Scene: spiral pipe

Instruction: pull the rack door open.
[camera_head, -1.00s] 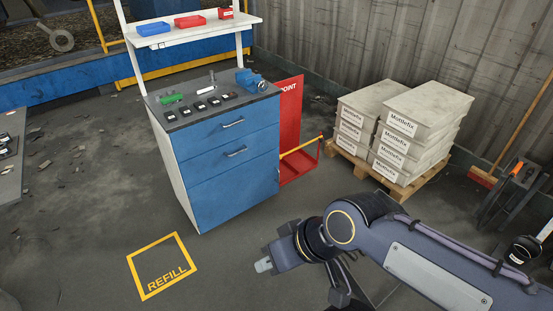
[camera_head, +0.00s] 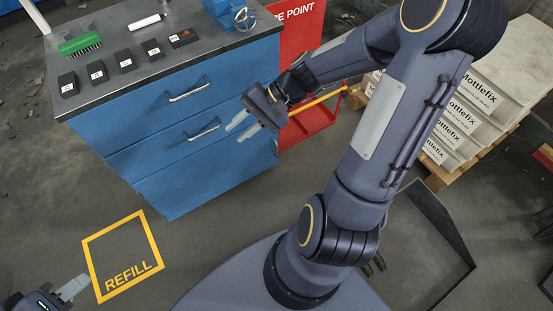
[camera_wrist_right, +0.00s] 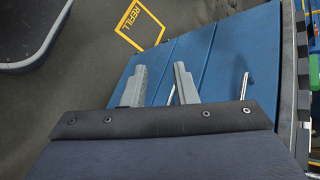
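I see no part that is clearly a rack door. A blue cabinet (camera_head: 215,175) with flat front panels stands at centre left, its panels shut. It has an upper metal handle (camera_head: 190,90) and a lower metal handle (camera_head: 203,131). My right gripper (camera_head: 242,126) is open and empty in front of the cabinet, just right of the lower handle. In the right wrist view, the lower handle (camera_wrist_right: 171,93) shows between the two fingers (camera_wrist_right: 160,70); I cannot tell whether they touch it. The upper handle (camera_wrist_right: 244,85) is to their right. My left gripper (camera_head: 72,288) is at the lower left, mostly out of frame.
The cabinet top (camera_head: 105,45) carries a green brush (camera_head: 80,44), several black boxes and a blue vise (camera_head: 230,15). A red stand (camera_head: 305,120) is right of the cabinet; stacked Mottlefix boxes (camera_head: 480,95) are further right. Floor around the yellow REFILL square (camera_head: 125,255) is clear.

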